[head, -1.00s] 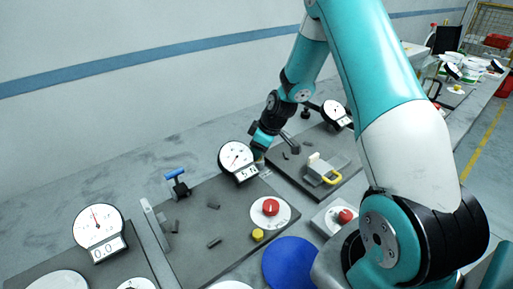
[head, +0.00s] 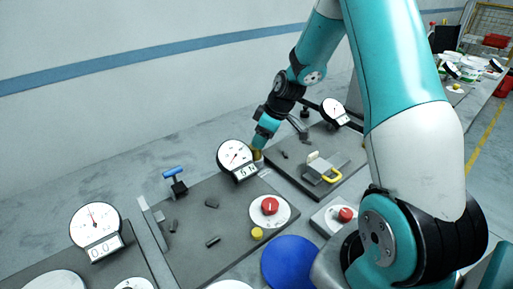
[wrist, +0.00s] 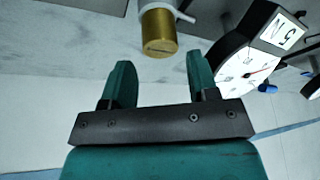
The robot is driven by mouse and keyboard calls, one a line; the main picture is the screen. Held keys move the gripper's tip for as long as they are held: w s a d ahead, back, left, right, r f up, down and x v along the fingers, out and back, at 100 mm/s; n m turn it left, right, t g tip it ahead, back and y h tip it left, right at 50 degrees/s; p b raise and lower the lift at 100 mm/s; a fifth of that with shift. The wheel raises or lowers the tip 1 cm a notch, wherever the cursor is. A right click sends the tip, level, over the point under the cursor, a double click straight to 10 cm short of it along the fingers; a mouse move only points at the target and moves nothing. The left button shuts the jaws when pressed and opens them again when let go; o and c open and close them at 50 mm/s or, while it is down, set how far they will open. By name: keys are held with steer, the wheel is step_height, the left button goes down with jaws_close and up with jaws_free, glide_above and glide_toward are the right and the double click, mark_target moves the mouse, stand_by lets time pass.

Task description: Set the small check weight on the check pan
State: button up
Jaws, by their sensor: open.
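My gripper (head: 257,150) is low behind the round gauge (head: 237,156) in the head view, partly hidden by it. In the wrist view its two teal fingers (wrist: 160,75) are open with nothing between them. A brass cylinder (wrist: 158,35), joined to a pale piece with a side rod, is just beyond the fingertips, near the gap's middle. I cannot tell if it is the check weight. A short yellow cylinder (head: 258,234) sits at the grey plate's front edge. A white round pan (head: 52,284) is at the lower left, cut off by the frame; I cannot tell if it is the check pan.
The gauge's face (wrist: 243,65) is close to my right finger in the wrist view. A grey plate (head: 190,260) carries a blue-handled clamp (head: 175,180), small dark blocks and a red knob (head: 270,205). A blue disc (head: 290,263) lies in front.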

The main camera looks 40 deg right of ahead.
steer(key=v, duration=0.6)
steer(key=s+a+r+g+y, duration=0.1)
steer(key=s+a+r, duration=0.2)
steer(key=a, duration=0.4)
steer(key=s+a+r, duration=0.3)
steer(key=a+r, duration=0.1)
steer(key=a, duration=0.3)
steer(key=s+a+r+g, duration=0.1)
steer(key=s+a, duration=0.5)
steer(key=s, duration=0.3)
steer(key=s+a+r+g, duration=0.1)
steer(key=s+a+r, duration=0.1)
steer(key=s+a, duration=0.4)
steer(key=s, duration=0.4)
steer(key=shift+a+r+g+y+b, duration=0.3)
steer(key=shift+a+b, duration=0.05)
steer(key=shift+a, duration=0.05)
steer(key=shift+w+d, duration=0.1)
